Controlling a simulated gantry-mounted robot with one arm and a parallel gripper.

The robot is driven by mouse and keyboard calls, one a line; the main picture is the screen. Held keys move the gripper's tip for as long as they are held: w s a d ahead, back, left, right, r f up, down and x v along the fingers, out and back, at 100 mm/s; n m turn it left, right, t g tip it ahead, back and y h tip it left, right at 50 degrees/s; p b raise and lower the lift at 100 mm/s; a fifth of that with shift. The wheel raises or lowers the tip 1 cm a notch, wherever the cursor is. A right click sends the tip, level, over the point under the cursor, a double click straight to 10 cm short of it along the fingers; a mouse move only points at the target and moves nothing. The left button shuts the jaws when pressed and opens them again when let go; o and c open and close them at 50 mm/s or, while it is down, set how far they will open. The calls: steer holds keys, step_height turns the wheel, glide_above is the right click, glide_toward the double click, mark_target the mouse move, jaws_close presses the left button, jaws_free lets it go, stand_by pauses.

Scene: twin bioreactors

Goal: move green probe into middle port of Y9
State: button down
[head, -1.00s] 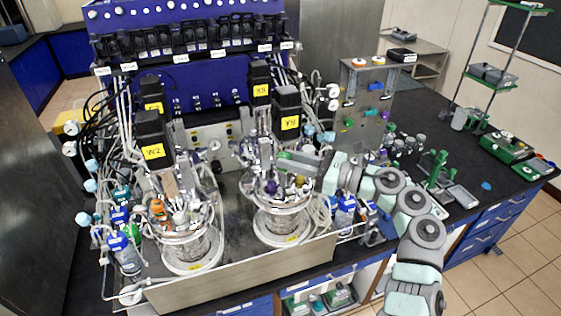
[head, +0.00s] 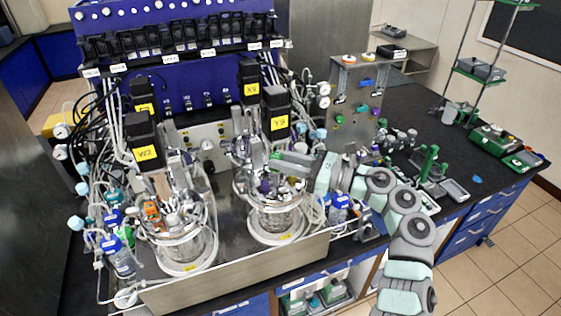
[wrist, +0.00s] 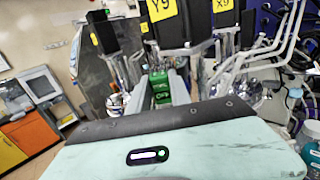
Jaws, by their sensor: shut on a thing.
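The Y9 bioreactor is a glass vessel (head: 277,222) with a crowded metal head plate under a black motor with a yellow Y9 label (head: 280,123). The same Y9 label shows at the top of the wrist view (wrist: 161,9). My gripper (head: 277,162) is over the Y9 head plate, at its right side. In the wrist view my gripper (wrist: 160,90) is shut on a green block with white lettering, which I take as the green probe (wrist: 162,97). The probe's lower end and the middle port are hidden, so I cannot tell whether they touch.
The W2 reactor (head: 180,245) stands left of Y9, with hoses and bottles around it. The X9 motor (head: 250,85) is close behind Y9. A metal panel box with coloured knobs (head: 358,100) stands to the right. Tubes crowd the Y9 head.

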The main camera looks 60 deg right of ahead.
steer(key=shift+m+h, duration=0.5)
steer(key=shift+h, duration=0.1)
steer(key=shift+s+d+f+b, duration=0.3)
steer(key=shift+d+f, duration=0.1)
steer(key=shift+f, duration=0.2)
steer(key=shift+s+d+f+b, duration=0.3)
steer(key=shift+s+d+f, duration=0.1)
steer(key=shift+f, duration=0.2)
steer(key=shift+s+d+f+b, duration=0.3)
steer(key=shift+d+f, duration=0.1)
steer(key=shift+f, duration=0.2)
steer(key=shift+s+d, duration=0.3)
steer(key=shift+s+d+r, duration=0.1)
steer(key=shift+w+a+r+n+y, duration=0.3)
steer(key=shift+w+a+r, duration=0.15)
steer(key=shift+a+r, duration=0.1)
steer(key=shift+a+r, duration=0.1)
steer(key=shift+a, duration=0.1)
steer(key=shift+a+r+b, duration=0.3)
steer(key=shift+a+r, duration=0.05)
